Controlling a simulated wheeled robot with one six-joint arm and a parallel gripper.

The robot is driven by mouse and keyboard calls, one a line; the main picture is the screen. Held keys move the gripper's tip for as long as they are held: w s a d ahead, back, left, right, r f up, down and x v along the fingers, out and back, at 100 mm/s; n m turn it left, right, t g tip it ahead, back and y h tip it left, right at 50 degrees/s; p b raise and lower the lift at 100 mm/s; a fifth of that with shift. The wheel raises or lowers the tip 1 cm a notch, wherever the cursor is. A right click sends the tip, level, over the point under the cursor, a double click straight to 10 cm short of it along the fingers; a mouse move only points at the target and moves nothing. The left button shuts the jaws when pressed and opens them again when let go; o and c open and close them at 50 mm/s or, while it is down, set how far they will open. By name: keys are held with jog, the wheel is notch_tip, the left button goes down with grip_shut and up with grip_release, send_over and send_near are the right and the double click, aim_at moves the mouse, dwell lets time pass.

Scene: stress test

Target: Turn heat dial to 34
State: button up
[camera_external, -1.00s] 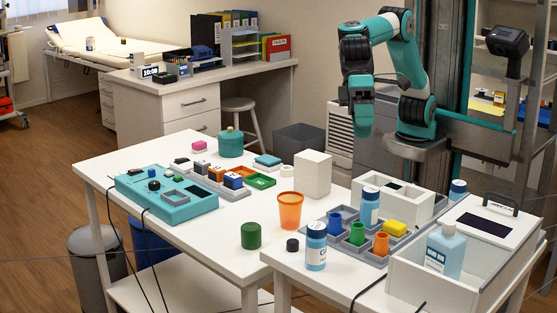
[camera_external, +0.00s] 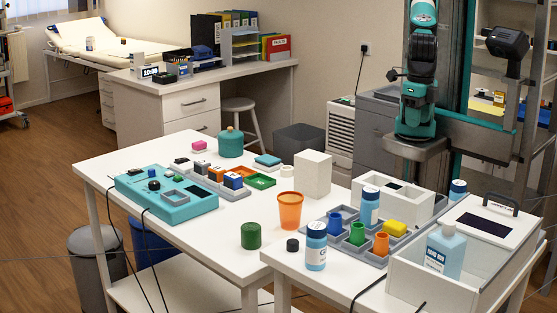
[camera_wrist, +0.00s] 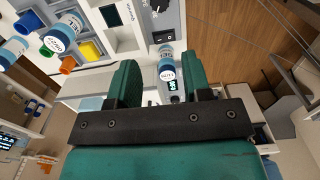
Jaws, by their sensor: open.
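In the wrist view, a black round dial (camera_wrist: 160,5) sits on a pale panel at the top edge, partly cut off; its setting cannot be read. A black switch (camera_wrist: 163,37) is below it. I cannot tell whether this is the heat dial. In the outside view a teal device (camera_external: 172,199) on the left table has a black knob (camera_external: 154,185); its marks are too small to read. My gripper (camera_wrist: 161,82) is open and empty, its two green fingers apart, away from the dial. In the outside view my gripper cannot be made out on the folded arm.
A white-capped bottle (camera_wrist: 166,62) and a small lit display (camera_wrist: 173,85) show between my fingers. The right table holds a grey tray (camera_external: 343,248) of coloured cups, a white box (camera_external: 410,211), bottles and an open white bin (camera_external: 405,282). An orange cup (camera_external: 290,211) stands at the left table's edge.

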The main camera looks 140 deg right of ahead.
notch_tip(320, 180, down, 18)
jog(key=shift+r+b, duration=0.1)
jog(key=shift+b, duration=0.65)
jog(key=c, duration=0.7)
